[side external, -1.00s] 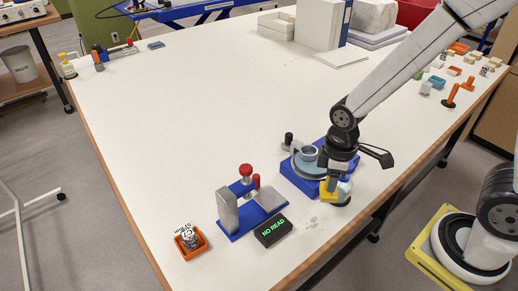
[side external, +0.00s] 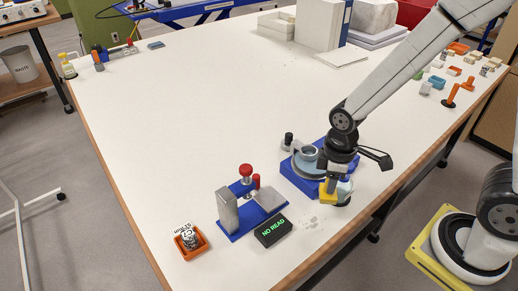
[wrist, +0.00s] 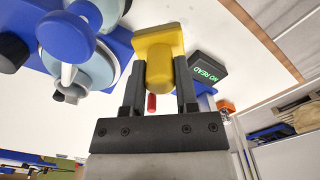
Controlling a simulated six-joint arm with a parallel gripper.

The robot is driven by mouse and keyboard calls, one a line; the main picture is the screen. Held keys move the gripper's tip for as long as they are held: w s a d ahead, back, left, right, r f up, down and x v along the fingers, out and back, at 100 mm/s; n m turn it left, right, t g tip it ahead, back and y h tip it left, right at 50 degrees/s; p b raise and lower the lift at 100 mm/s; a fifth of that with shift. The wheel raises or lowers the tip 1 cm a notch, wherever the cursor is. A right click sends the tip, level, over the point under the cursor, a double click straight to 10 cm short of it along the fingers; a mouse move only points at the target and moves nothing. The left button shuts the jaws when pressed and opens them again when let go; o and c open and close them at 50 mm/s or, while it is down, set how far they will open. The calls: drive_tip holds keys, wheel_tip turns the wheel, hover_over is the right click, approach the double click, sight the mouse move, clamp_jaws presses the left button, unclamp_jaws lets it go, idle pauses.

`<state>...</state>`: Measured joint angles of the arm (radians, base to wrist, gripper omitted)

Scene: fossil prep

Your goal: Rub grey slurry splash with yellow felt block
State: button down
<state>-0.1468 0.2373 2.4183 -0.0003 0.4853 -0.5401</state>
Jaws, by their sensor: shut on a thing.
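The yellow felt block (side external: 328,194) is held by my gripper (side external: 334,184), low over the white table to the right of the splash. In the wrist view, my gripper's two fingers (wrist: 158,84) close on the rounded yellow handle of the block (wrist: 158,42). The block's wide end points away from the fingers. Whether its underside touches the table cannot be told. The grey slurry splash (side external: 312,222) shows as small pale grey spots on the tabletop, left of and nearer the camera than the block. I cannot make it out in the wrist view.
A black "NO READ" display (side external: 272,232) sits just left of the splash, with a blue-based fixture (side external: 240,222) beside it. A blue-based round device (side external: 298,178) stands close behind my gripper. An orange tray (side external: 203,247) is farther left. The table's front edge (side external: 345,237) is near.

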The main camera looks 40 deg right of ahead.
sight(328, 197)
drive_tip(key=shift+f, duration=3.05)
drive_tip(key=shift+a+f, duration=0.4)
drive_tip(key=shift+f, duration=0.15)
drive_tip(key=shift+a+f, duration=0.15)
drive_tip(key=shift+a, duration=0.8)
drive_tip(key=shift+a+f, duration=0.1)
drive_tip(key=shift+a, duration=0.85)
drive_tip(key=shift+a+r, duration=0.1)
drive_tip(key=shift+a, duration=1.4)
drive_tip(key=shift+d, duration=3.9)
drive_tip(key=shift+a+r, duration=0.1)
drive_tip(key=shift+r, duration=4)
drive_tip(key=shift+r, duration=0.1)
